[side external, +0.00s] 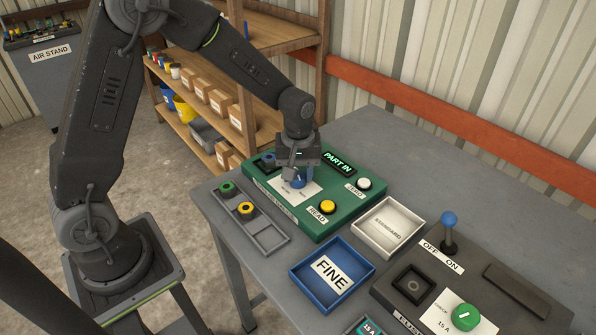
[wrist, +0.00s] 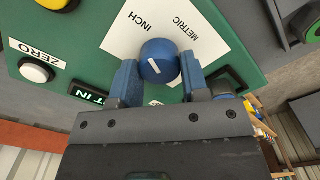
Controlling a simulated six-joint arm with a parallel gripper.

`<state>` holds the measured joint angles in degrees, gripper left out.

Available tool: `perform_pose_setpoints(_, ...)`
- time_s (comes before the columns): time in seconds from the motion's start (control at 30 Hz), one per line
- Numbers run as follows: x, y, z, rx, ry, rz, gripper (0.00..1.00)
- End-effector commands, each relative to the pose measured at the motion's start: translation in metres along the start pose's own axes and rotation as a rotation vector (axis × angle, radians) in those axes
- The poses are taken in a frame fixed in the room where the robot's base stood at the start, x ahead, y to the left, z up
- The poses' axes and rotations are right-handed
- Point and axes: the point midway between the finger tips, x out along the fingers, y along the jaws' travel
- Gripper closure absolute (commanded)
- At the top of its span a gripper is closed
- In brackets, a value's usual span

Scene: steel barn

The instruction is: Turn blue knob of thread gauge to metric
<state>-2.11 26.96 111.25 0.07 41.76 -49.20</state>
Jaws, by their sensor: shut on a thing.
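The green thread gauge (side external: 330,215) lies on the grey bench, with a white label plate on its top. Its blue knob (wrist: 158,61) has a short white pointer line and sits beside the words INCH and METRIC. The line is tilted, its upper end leaning toward the INCH side in the wrist view. My gripper (wrist: 160,80) is shut on the blue knob, one finger on each side. In the side view my gripper (side external: 297,172) comes down from above and partly hides the knob (side external: 301,181).
The gauge also carries a yellow READ button (side external: 327,207), a white ZERO button (side external: 364,183) and a PART IN display (side external: 339,163). Nearby are a grey tray (side external: 262,238) with ring pieces, a blue FINE tray (side external: 298,278), a white STANDARD tray (side external: 361,235) and a dark fixture (side external: 395,300).

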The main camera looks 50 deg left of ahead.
Motion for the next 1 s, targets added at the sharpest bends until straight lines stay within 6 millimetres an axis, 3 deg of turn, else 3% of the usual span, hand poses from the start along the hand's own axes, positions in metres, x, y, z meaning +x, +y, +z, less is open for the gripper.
perform_pose_setpoints(0.47,-0.0004,0.0001,0.0,0.084,-0.001,0.0,0.82)
perform_pose_setpoints(1.0,-0.0005,0.0009,0.0006,0.546,-0.002,0.0,0.82)
